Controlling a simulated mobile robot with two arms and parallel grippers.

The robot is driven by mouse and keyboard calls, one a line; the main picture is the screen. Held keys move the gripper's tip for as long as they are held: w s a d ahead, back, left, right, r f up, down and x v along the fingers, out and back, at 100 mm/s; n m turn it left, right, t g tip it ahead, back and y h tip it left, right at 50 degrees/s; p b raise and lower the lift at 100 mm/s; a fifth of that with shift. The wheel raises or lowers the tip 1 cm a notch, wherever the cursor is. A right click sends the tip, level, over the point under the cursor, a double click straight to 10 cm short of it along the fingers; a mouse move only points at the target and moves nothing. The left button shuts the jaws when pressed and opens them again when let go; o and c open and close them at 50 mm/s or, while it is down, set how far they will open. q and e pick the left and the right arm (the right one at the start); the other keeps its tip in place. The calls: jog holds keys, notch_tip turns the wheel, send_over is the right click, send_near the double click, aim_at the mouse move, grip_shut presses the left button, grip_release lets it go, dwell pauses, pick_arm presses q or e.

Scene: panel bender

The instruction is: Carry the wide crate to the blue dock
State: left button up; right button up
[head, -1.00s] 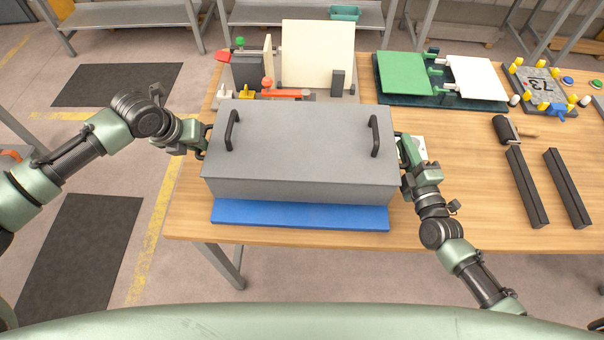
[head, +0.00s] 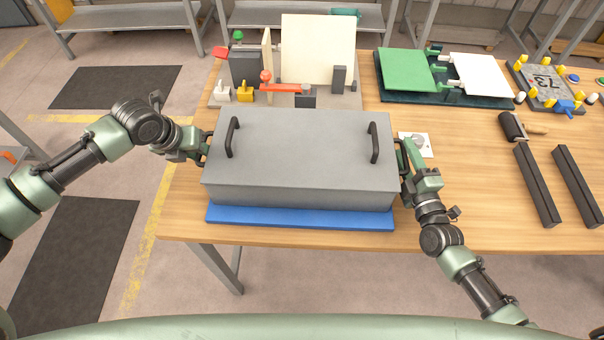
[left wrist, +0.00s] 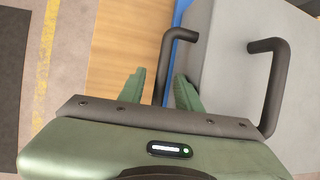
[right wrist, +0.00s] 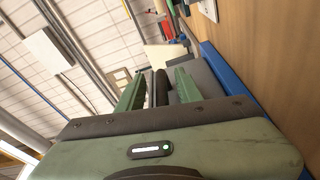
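The wide grey crate (head: 300,165) has two black handles on top and a black handle at each end. It sits level over the blue dock (head: 300,217) and appears to rest on it. The dock's front strip shows below the crate; the rest is hidden. My left gripper (head: 203,148) is at the crate's left end. In the left wrist view its fingers stand on either side of the end handle (left wrist: 164,68), with gaps beside it. My right gripper (head: 404,160) is at the right end, its fingers likewise apart around that handle (right wrist: 161,88).
A panel bender model (head: 300,90) stands close behind the crate. A green and white fixture (head: 440,75), a numbered grey block (head: 545,88), a roller (head: 515,127) and two dark bars (head: 537,185) lie to the right. A white plate with a knob (head: 416,144) is beside my right gripper.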

jog(key=shift+s, duration=0.1)
pick_arm(q)
jog(key=v, duration=1.2)
pick_arm(e)
jog(key=s, duration=0.4)
jog(key=s+d, duration=0.1)
jog(key=s, duration=0.2)
jog(key=s+d, duration=0.1)
jog(key=s, duration=0.3)
jog(key=shift+s+f, duration=0.2)
jog(key=shift+s, duration=0.1)
